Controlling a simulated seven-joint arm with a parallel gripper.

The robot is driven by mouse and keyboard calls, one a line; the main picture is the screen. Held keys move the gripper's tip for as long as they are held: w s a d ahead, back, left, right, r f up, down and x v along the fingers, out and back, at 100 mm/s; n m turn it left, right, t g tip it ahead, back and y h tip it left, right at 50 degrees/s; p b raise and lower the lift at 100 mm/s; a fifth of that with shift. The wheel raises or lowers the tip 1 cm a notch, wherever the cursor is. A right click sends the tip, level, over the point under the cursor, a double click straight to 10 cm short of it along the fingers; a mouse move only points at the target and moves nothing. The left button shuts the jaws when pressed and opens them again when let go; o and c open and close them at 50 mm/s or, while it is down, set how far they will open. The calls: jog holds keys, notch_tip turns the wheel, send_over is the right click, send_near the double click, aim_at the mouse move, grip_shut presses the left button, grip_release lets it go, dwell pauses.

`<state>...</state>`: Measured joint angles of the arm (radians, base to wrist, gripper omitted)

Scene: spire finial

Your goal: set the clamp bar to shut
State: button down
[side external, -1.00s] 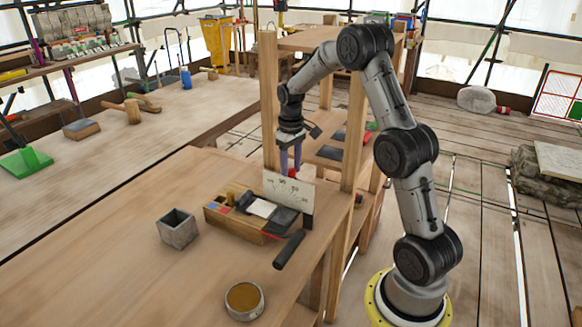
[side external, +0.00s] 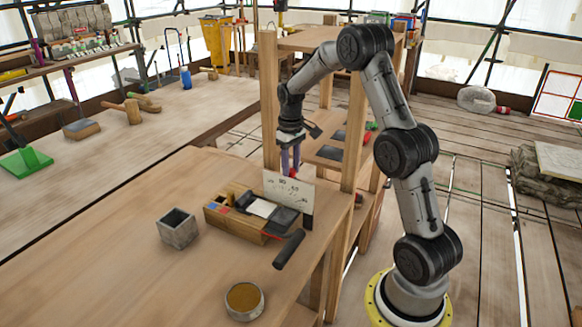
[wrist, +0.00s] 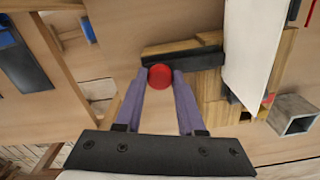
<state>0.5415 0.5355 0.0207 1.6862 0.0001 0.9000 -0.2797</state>
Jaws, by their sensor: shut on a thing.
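My gripper (side external: 291,172) points down behind the white marked panel (side external: 287,194) of a wooden box fixture (side external: 228,222). Its purple fingers are shut on a round red knob, which shows between the fingertips in the wrist view (wrist: 161,77). A dark bar (wrist: 182,52) lies right by the knob and runs toward the white panel (wrist: 252,45). I take the knob and dark bar to be the clamp bar, but the panel hides most of it in the side view. I cannot read its setting.
Wooden posts (side external: 353,135) of a shelf rise close to my arm.

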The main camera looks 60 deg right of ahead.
jog(key=shift+r, duration=0.1)
dwell(0.4)
send_near(275, 197)
notch_tip(275, 197, down, 5)
jog(key=shift+f, duration=0.1)
jog(key=c, duration=0.5)
grip_release()
jog(key=shift+d, duration=0.1)
notch_tip(275, 197, up, 14)
jog(key=shift+f, duration=0.1)
